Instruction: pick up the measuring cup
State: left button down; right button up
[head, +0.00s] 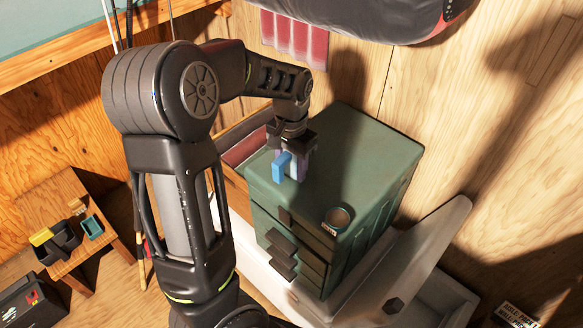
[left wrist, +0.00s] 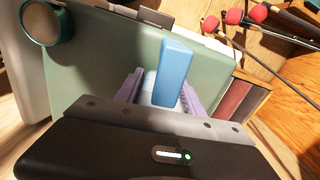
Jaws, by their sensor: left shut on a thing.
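The measuring cup, with a blue handle (head: 280,166), is at the left gripper over the green cabinet top. In the left wrist view the blue handle (left wrist: 174,72) stands up between the two purple fingers, and a pale part of the cup shows lower down. My left gripper (head: 292,172) points down and is shut on the cup, one finger on each side. The fingers hide much of the cup's body. I cannot tell whether the cup touches the cabinet top. My right gripper is not in view.
The green drawer cabinet (head: 372,150) has a round teal-rimmed tin (head: 338,218) near its front corner. Its drawer handles stick out in front. A wooden wall rises behind. A small wooden table (head: 62,195) with containers stands at the left. Red-tipped rods (left wrist: 256,14) lie beside the cabinet.

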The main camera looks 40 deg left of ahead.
pick_arm(q)
notch_tip(320, 180, up, 9)
jog(key=shift+b, duration=0.3)
dwell(0.5)
